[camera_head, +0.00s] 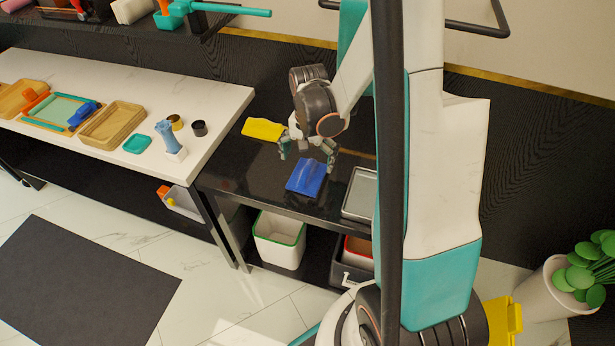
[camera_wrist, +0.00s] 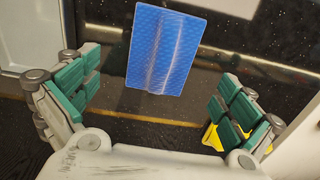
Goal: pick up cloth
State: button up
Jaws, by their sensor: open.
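A blue cloth (camera_head: 306,178) lies on the black side table (camera_head: 250,185), with a raised fold along it. It also shows in the wrist view (camera_wrist: 165,50), ahead of the fingers and nearer the picture's top. My gripper (camera_head: 309,155) is open and empty above the table, just behind the cloth in the head view. In the wrist view, my gripper's teal-padded fingers (camera_wrist: 155,90) are spread wide on either side, with the cloth's lower edge between them. The fingers appear apart from the cloth.
A yellow item (camera_head: 263,129) is left of my gripper at the table's back. A grey tray (camera_head: 359,195) lies right of the cloth. A white counter (camera_head: 215,95) with trays and small items stands left. Bins (camera_head: 279,240) sit below.

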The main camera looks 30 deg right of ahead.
aim_at(308, 169)
jog(key=shift+w+f+b, duration=0.15)
jog(key=shift+f+b, duration=0.5)
jog(key=shift+f, duration=0.75)
jog(key=shift+w+f+b, duration=0.1)
jog(key=shift+f+b, duration=0.55)
jog(key=shift+f, duration=0.7)
jog(key=shift+r, duration=0.1)
jog(key=shift+c, duration=0.2)
jog(key=shift+s, duration=0.1)
jog(key=c, duration=1.6)
jog(key=shift+c, duration=0.2)
